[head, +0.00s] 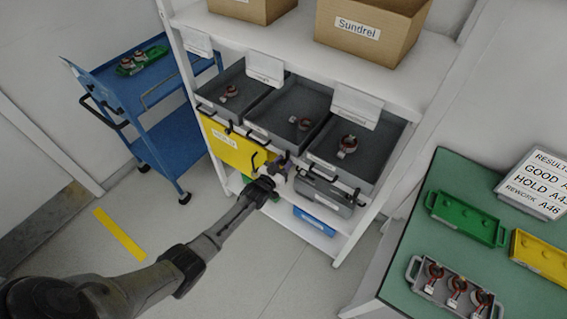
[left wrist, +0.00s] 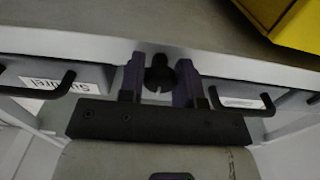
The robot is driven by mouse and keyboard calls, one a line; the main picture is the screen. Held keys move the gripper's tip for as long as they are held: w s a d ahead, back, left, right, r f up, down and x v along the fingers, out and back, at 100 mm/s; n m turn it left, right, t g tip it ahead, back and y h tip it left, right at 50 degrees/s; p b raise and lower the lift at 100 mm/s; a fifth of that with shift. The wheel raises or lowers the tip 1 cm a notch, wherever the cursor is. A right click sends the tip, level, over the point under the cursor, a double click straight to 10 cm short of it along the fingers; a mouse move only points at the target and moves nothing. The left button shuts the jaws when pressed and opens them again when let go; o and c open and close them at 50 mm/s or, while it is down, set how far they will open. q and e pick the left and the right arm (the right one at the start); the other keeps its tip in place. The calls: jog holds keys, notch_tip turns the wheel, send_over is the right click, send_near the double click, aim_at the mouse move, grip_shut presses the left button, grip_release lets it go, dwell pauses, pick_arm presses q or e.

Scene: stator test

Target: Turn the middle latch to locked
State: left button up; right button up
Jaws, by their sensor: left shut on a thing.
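My left gripper (head: 281,165) reaches the front of the shelf unit, near the lower front of the middle grey bin (head: 274,118). The knob sits on a pale shelf edge between two black bin handles. In the head view the gripper hides the knob. I cannot read whether the latch is locked. My right gripper is in neither view.
A yellow bin (head: 233,147) and a grey lidded case (head: 325,191) flank the gripper below the bins. A blue bin (head: 314,222) sits lower. A blue cart (head: 150,95) stands left, a green table (head: 453,253) right.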

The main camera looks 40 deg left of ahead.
pick_arm(q)
jog(key=o, duration=0.9)
jog(key=s+d+p, duration=0.1)
jog(key=s+p, duration=0.1)
jog(key=s, duration=1.1)
jog(key=shift+s, duration=0.4)
